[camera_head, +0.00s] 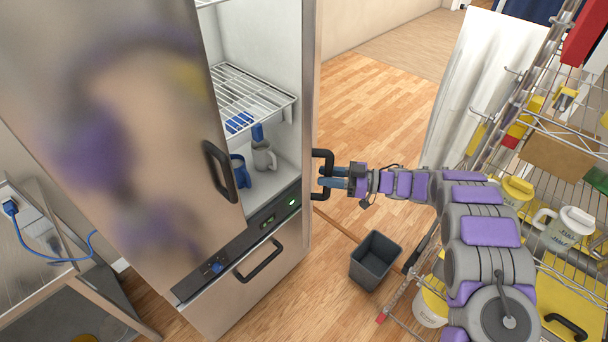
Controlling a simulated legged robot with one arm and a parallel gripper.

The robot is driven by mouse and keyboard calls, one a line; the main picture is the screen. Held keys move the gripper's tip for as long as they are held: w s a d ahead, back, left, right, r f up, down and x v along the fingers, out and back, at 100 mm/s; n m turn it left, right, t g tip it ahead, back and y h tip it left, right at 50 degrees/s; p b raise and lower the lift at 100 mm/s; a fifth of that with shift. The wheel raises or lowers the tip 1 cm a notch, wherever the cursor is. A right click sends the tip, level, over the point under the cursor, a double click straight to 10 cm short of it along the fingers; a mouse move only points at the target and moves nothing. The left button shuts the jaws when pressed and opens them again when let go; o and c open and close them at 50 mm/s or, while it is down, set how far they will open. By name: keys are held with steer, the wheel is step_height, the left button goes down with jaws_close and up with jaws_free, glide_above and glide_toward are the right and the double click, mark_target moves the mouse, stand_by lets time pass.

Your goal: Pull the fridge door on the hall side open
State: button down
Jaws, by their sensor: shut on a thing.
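The steel fridge (240,285) stands at the left and centre. Its right-hand door (309,70) is swung out and seen nearly edge-on, so part of the inside shows. The black handle (325,155) of that door sticks out to the right. My gripper (326,178) reaches in from the right and is shut on this handle, with its blue fingers around the upright bar. The fridge's left door (130,120) has its own black handle (219,172) and covers the left part of the inside. The door's far face is hidden.
A dark bin (376,261) stands on the floor below my arm. A loaded wire rack (545,130) fills the right side. Wooden floor (385,115) behind my gripper is clear.

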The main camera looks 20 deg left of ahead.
steer(key=w+d, duration=0.1)
steer(key=d, duration=0.1)
steer(key=w+d, duration=0.1)
steer(key=d, duration=0.1)
steer(key=shift+w+d+r, duration=0.1)
steer(key=shift+w, duration=0.1)
steer(key=shift+w, duration=0.1)
steer(key=shift+w+d, duration=0.3)
steer(key=shift+d, duration=0.45)
steer(key=c, duration=1.2)
jaws_free()
steer(key=shift+a, duration=0.15)
steer(key=shift+c, duration=0.2)
steer(key=shift+o, duration=1.4)
steer(key=shift+a, duration=0.45)
steer(key=shift+s, duration=0.1)
